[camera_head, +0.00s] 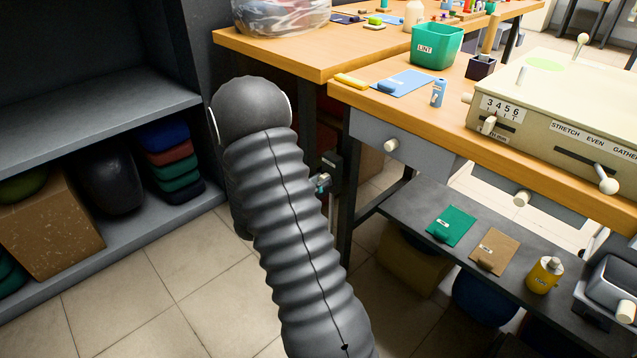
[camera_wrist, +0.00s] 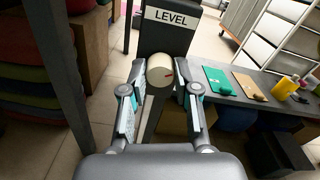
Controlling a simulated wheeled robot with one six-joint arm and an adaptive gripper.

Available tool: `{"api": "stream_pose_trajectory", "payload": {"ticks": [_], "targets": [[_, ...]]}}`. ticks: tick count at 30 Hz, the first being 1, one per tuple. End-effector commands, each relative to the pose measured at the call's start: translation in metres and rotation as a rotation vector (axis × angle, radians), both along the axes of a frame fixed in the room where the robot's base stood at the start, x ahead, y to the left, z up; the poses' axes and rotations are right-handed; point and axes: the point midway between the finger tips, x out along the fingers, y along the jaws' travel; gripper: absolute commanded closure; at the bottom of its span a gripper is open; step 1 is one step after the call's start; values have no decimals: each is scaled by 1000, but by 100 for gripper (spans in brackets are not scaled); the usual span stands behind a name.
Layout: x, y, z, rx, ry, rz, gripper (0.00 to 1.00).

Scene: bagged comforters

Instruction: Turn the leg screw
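The fingers stand wide apart, and a narrow gap seems to show between each fingertip and the knob. Whether the tips reach past its front face is unclear. In the head view my ribbed arm hides the knob and most of my gripper.
A wooden workbench (camera_head: 350,92) holds a green LINT bin (camera_head: 436,48) and a cream machine (camera_head: 560,95). Its dark lower shelf (camera_head: 465,205) carries green and brown packets and a yellow bottle (camera_head: 544,274). A grey rack (camera_head: 80,105) with folded textiles stands at left. Tiled floor lies between.

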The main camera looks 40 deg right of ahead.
Motion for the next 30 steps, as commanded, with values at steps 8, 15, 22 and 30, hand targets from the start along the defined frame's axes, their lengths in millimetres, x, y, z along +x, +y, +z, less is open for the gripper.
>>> {"api": "stream_pose_trajectory", "payload": {"ticks": [8, 15, 22, 30], "targets": [[0, 0, -1, 0, -6, 0, 100], [0, 0, -3, 6, -79, 0, 100], [0, 0, -5, 19, -245, 1, 100], [-1, 0, -5, 38, -500, 1, 100]]}}
